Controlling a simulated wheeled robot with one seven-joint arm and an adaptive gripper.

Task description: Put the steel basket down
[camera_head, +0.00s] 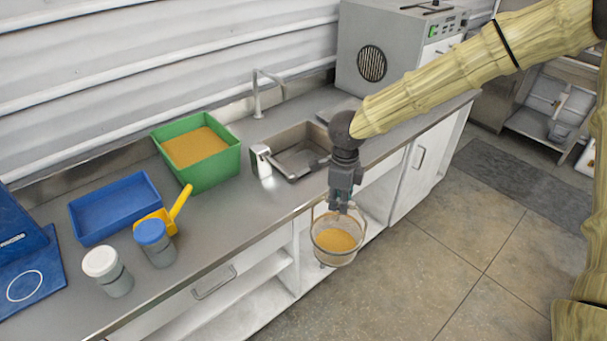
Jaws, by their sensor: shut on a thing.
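The steel basket (336,253) is a round container with a raised handle, and orange-brown grainy material (336,240) lies inside it. It hangs upright in front of the counter's front edge, beside the open lower shelves. My gripper (339,209) points down and is shut on the basket, at the top of its handle. The exact contact of the fingers with the handle is too small to make out.
On the steel counter (215,235) stand a green bin (222,171) with orange-brown grains, an empty-looking blue tray (115,207), a yellow scoop (165,217) and two lidded jars (157,246). A sink (300,150) with a tap lies behind my gripper. A grey machine (385,55) stands at the back.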

